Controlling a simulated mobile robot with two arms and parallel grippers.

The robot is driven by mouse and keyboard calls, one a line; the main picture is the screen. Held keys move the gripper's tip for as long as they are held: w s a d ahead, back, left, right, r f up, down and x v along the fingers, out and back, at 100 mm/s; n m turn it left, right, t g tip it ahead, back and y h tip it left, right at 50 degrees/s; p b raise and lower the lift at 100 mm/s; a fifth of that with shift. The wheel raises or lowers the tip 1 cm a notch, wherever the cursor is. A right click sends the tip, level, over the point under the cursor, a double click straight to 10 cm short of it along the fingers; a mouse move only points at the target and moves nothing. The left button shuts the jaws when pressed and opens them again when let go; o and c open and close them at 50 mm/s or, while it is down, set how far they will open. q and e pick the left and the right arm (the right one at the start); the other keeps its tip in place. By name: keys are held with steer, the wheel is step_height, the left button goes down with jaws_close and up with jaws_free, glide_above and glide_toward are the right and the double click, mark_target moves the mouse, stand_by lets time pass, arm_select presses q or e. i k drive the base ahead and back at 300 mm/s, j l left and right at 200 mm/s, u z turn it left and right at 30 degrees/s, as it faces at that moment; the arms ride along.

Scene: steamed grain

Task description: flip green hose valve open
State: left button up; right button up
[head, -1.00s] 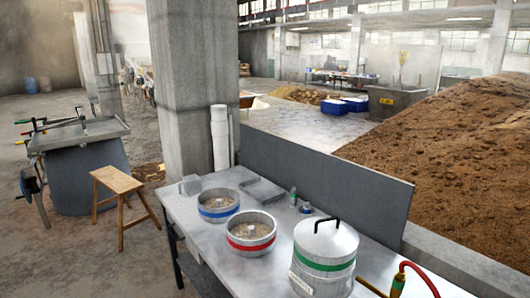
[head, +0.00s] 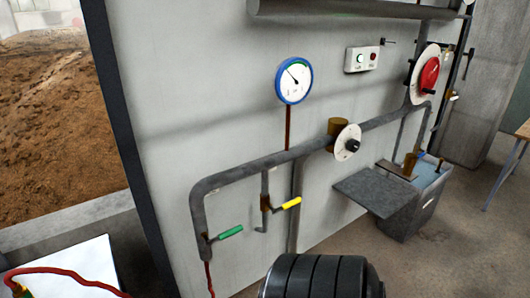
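The green hose valve shows in the head view as a green lever handle (head: 230,231) at the lower end of a grey pipe on the wall, left of centre. The lever points right and slightly up from the pipe. A thin red hose (head: 209,280) hangs from the pipe end below it and runs out of the frame. Neither of my grippers is in view.
A yellow-handled valve (head: 291,203) is close by on the right. A blue-rimmed gauge (head: 294,81), a white dial (head: 347,143) and a red wheel (head: 428,77) are on the wall. A dark ribbed cylinder (head: 318,279) fills the bottom centre; I cannot tell what it is.

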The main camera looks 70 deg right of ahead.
mark_target(227, 234)
steer(key=z, duration=1.9)
